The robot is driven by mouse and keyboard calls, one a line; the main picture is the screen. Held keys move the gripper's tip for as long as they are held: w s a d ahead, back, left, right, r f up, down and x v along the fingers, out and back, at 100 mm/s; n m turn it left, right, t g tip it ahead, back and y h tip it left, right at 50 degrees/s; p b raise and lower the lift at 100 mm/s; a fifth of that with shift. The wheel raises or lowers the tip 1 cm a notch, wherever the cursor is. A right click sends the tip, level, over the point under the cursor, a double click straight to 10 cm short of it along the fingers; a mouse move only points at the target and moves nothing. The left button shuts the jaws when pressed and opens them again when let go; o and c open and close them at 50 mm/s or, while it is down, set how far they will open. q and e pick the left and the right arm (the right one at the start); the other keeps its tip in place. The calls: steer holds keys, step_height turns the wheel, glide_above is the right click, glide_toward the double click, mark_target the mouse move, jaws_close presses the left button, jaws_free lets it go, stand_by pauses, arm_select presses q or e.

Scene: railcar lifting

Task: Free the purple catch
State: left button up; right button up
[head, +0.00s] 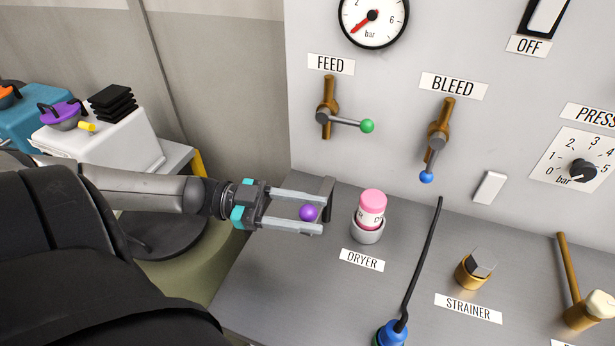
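A purple ball knob (309,213), which looks like the catch's handle, shows at the left edge of the grey console top. A dark upright bracket (328,190) stands just behind it. My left gripper (313,215) reaches in from the left with its two grey fingers apart. The purple knob shows in the gap between the fingertips. I cannot tell whether either finger touches it. The fingers hide the knob's stem and the lower part of the bracket. My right gripper is out of view.
A pink-topped cartridge (371,204) stands in the DRYER socket just right of my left fingertips. FEED (347,121) and BLEED (434,147) valves are on the upright panel. A white box (108,145) stands at the left.

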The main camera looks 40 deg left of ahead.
arm_select(q)
steer(key=shift+o, duration=1.2)
steer(key=shift+a, duration=0.1)
steer(key=p+v, duration=0.1)
steer(key=v, duration=1.4)
